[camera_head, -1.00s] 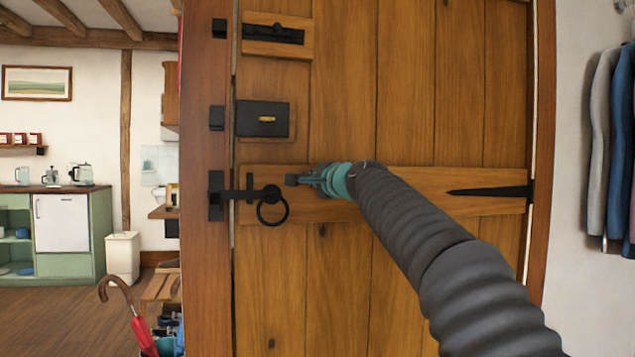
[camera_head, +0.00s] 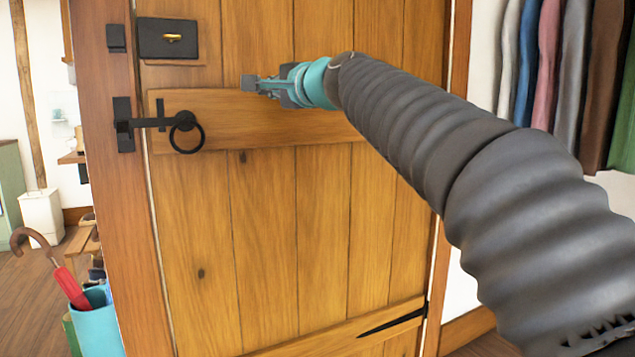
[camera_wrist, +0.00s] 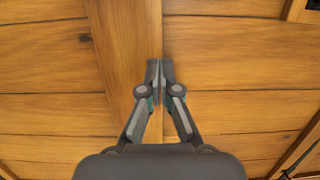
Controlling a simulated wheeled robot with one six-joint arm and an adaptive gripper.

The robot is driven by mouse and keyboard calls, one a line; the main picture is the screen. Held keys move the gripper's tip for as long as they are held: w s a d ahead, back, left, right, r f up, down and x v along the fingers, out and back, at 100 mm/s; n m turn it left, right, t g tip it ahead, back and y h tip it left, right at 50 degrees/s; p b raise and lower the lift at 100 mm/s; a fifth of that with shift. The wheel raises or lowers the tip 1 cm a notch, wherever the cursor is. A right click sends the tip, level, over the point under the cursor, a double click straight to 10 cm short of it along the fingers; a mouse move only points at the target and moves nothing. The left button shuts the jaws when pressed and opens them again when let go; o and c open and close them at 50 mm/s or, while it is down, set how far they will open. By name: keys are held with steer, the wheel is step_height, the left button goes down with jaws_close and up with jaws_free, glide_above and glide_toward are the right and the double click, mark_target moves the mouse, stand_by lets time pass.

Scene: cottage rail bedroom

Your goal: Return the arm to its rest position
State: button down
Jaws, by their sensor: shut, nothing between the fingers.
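My gripper (camera_head: 250,83) is at the end of my grey ribbed arm, which reaches in from the right in the head view. It points left, in front of the upper cross-board of the wooden door (camera_head: 265,210). In the wrist view my gripper (camera_wrist: 160,65) has its fingertips together, with nothing between them and door planks (camera_wrist: 230,60) behind. Whether the fingertips touch the door cannot be told. The ring handle (camera_head: 186,132) is left of the gripper and apart from it.
A black lock box (camera_head: 168,38) is above the ring handle. Clothes (camera_head: 570,60) hang at the right. An umbrella (camera_head: 68,280) stands in a blue bin (camera_head: 97,325) at lower left. A white bin (camera_head: 42,215) is farther back.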

steer(key=s+d+f+n+g+h, duration=0.2)
steer(key=f, duration=0.6)
steer(key=s+d+f+n+g+h, duration=0.1)
steer(key=s+d+f+n+g, duration=0.15)
steer(key=f, duration=0.55)
steer(key=s+d+f+n+g+h, duration=0.1)
steer(key=f+n+h, duration=0.15)
steer(key=f, duration=0.55)
steer(key=s+d+f+n+g+h+p, duration=0.1)
steer(key=s+d+f+h, duration=0.2)
steer(key=s+d+f, duration=0.6)
steer(key=s+d+f+n+g+h+p, duration=0.1)
steer(key=s+d+f+h+p, duration=0.1)
steer(key=s+d+f, duration=0.8)
steer(key=shift+s+d+f+h, duration=0.15)
steer(key=shift+s+d+h, duration=0.7)
steer(key=shift+s+d, duration=2.5)
steer(key=shift+s+a+g, duration=0.25)
steer(key=shift+s+a, duration=0.55)
steer(key=shift+a, duration=0.05)
